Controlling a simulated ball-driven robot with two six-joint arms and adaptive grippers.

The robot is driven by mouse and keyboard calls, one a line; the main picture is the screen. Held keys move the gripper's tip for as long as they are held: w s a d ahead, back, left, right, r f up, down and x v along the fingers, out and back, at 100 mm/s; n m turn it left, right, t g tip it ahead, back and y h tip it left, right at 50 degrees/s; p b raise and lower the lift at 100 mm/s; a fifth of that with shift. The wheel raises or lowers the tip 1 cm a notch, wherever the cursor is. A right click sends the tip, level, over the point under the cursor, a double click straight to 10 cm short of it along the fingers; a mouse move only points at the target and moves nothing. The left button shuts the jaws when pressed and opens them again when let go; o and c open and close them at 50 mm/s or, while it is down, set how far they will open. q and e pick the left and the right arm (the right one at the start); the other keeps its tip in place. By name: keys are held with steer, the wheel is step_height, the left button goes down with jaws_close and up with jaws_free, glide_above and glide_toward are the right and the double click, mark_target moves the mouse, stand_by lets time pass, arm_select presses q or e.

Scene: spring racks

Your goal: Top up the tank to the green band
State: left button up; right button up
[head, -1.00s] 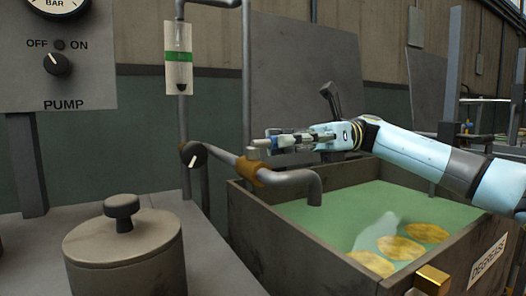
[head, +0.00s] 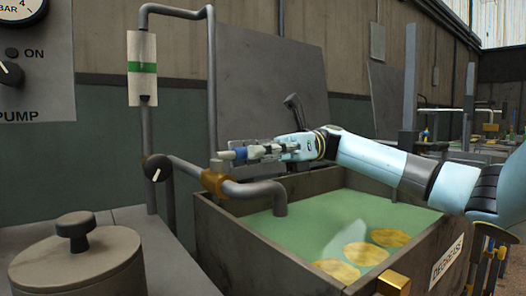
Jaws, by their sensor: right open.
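The open tank (head: 318,259) holds green liquid (head: 300,215) with several yellow discs (head: 362,253) in it. A spout pipe (head: 279,196) bends down over its left side. A sight gauge (head: 142,50) with a green band (head: 142,68) is on the upright pipe; something dark shows at its bottom, below the band. A brass valve (head: 214,181) sits on the spout pipe, with a short stem on top. My right gripper (head: 232,155) is open and empty, its fingertips close above and beside the stem; contact cannot be told. My left gripper is out of view.
A black knob (head: 157,168) with a white pointer is on the pipe left of the valve. A pump panel (head: 35,75) stands at upper left, partly cut off. A lidded pot (head: 78,262) is at front left. A dark lever (head: 294,108) rises behind the tank.

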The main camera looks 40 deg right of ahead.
steer(key=s+d, duration=0.1)
steer(key=d, duration=1)
steer(key=shift+d, duration=0.35)
steer(key=shift+s, duration=0.1)
